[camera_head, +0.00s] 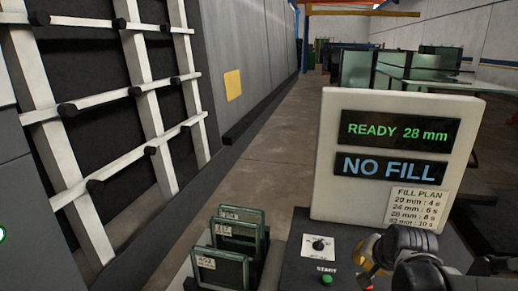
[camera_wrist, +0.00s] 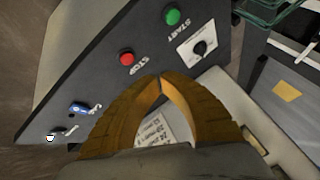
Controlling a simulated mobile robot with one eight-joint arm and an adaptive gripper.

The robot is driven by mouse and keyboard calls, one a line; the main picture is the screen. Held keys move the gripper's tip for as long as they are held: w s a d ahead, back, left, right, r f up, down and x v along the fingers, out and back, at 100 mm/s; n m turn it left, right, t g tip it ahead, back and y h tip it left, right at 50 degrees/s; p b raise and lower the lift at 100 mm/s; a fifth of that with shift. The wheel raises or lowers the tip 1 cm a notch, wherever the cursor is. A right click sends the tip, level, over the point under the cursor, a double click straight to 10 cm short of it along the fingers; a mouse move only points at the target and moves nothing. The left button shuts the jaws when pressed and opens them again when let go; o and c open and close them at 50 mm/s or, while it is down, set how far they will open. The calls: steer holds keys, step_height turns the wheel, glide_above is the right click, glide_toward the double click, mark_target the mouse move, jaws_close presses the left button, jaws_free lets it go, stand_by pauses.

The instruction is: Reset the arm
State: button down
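My gripper (camera_wrist: 161,78) shows in the wrist view with its two orange fingers meeting at the tips, nothing seen between the tips. It is over the dark control panel (camera_wrist: 80,95), near the red STOP button (camera_wrist: 127,58). The green START button (camera_wrist: 172,17) and a dial (camera_wrist: 200,47) lie farther up. In the head view my arm and gripper are at the lower right, in front of the panel, partly cut off. The START button also shows there (camera_head: 327,279), with the dial (camera_head: 318,245) above it.
A white display board (camera_head: 330,150) reads "READY 28 mm" and "NO FILL", with a fill plan label (camera_head: 415,207). Several glass panes (camera_head: 235,250) stand in a rack left of the panel. A white-barred frame (camera_head: 140,85) stands at the left. The aisle floor (camera_head: 285,125) is clear.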

steer(key=s+a+r+n+b, duration=0.1)
steer(key=s+a+n, duration=0.3)
steer(key=s, duration=0.4)
steer(key=s+a+r+n+y+b, duration=0.1)
steer(key=s+a+n+b, duration=0.1)
steer(key=s+a+n, duration=0.2)
steer(key=s+a, duration=0.3)
steer(key=s, duration=0.1)
steer(key=shift+s+a+r+n+b, duration=0.15)
steer(key=shift+s+n+b, duration=0.05)
steer(key=shift+n+b, duration=0.1)
stand_by(0.8)
